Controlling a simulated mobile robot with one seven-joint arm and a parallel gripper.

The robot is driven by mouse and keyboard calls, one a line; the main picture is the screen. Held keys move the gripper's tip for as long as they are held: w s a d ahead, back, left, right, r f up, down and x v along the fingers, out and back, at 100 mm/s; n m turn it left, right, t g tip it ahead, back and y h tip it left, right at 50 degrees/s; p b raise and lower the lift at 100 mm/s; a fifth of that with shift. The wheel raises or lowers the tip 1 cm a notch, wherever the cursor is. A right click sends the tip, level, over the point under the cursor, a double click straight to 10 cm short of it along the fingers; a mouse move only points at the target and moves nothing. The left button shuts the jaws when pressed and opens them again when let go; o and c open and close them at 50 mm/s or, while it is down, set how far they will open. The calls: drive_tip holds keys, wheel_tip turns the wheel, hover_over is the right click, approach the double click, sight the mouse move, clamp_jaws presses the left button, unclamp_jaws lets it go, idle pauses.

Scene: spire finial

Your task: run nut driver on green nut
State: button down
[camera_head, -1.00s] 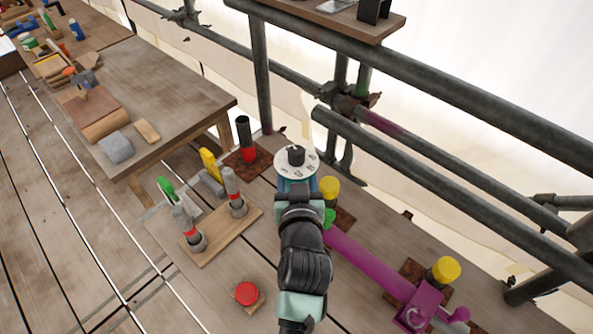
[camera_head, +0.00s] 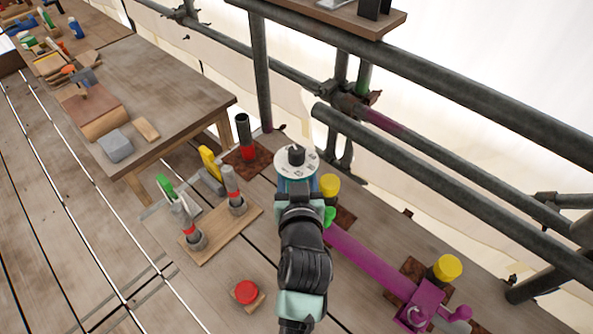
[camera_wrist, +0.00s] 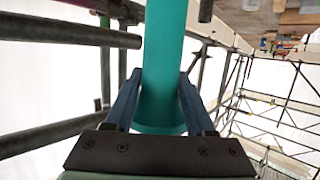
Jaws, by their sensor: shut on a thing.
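My gripper (camera_head: 296,186) is in the middle of the head view, above the plank deck. It is shut on a teal, tube-like tool, seemingly the nut driver (camera_wrist: 162,65), which runs between the two blue fingers in the wrist view. In the head view a pale marked disc with a black knob (camera_head: 296,156) tops the held tool. A green piece (camera_head: 330,216), perhaps the green nut, shows just right of my wrist, below a yellow cap (camera_head: 330,186). My arm partly hides it. The tool's lower end is hidden.
A board (camera_head: 217,243) with two grey-and-red posts stands left of my arm, beside a red button (camera_head: 246,292). A dark post with a red band (camera_head: 246,142) stands behind. A purple bar (camera_head: 370,265) and scaffold pipes (camera_head: 430,188) lie to the right.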

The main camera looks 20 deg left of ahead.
drive_tip(key=shift+s+f+b, duration=0.15)
drive_tip(key=shift+f+b, duration=0.15)
drive_tip(key=shift+f, duration=0.15)
idle(1.2)
drive_tip(key=shift+r, duration=0.1)
